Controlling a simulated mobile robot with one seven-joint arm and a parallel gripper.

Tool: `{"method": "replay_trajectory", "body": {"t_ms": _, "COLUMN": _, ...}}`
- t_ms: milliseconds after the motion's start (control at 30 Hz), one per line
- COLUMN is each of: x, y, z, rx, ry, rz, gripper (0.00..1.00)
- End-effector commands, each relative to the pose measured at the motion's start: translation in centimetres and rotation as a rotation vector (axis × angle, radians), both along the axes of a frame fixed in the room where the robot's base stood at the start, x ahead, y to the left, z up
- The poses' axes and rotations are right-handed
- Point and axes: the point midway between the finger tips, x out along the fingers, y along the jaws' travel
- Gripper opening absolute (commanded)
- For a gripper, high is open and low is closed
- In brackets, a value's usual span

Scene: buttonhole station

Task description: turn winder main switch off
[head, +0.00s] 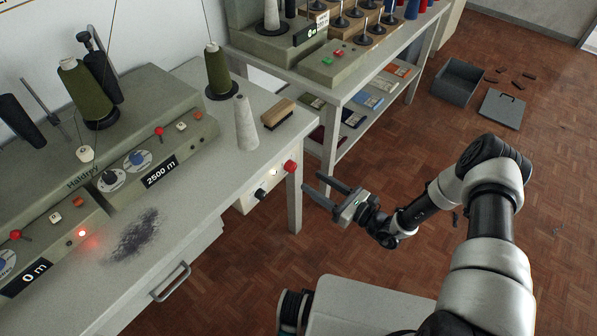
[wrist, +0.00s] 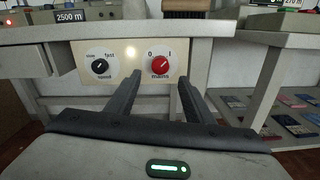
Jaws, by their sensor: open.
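The main switch is a red rotary knob (wrist: 160,66) labelled mains, on a cream panel (wrist: 120,82) on the table's front. Marks 0 and I are above it; its pale pointer appears to slant up and right, toward I. It also shows in the head view (head: 290,166). A small lamp (wrist: 130,51) beside it glows. My gripper (head: 312,182) is open and empty, reaching toward the panel. In the wrist view its fingertips (wrist: 160,77) flank the red knob, just below its centre; it appears short of touching.
A black speed knob (wrist: 99,66) sits left of the switch. The winder (head: 185,125), a grey cone (head: 245,125) and a brush (head: 265,114) stand on the table above. A shelved bench (head: 340,95) stands right of it. Open floor lies around my arm.

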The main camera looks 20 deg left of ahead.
Motion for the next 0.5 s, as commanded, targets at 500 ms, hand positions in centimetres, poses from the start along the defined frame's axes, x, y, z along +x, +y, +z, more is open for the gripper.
{"method": "replay_trajectory", "body": {"t_ms": 500, "x": 3.0, "y": 6.9, "z": 0.0, "rx": 0.0, "ry": 0.0, "rz": 0.001, "gripper": 0.48}}
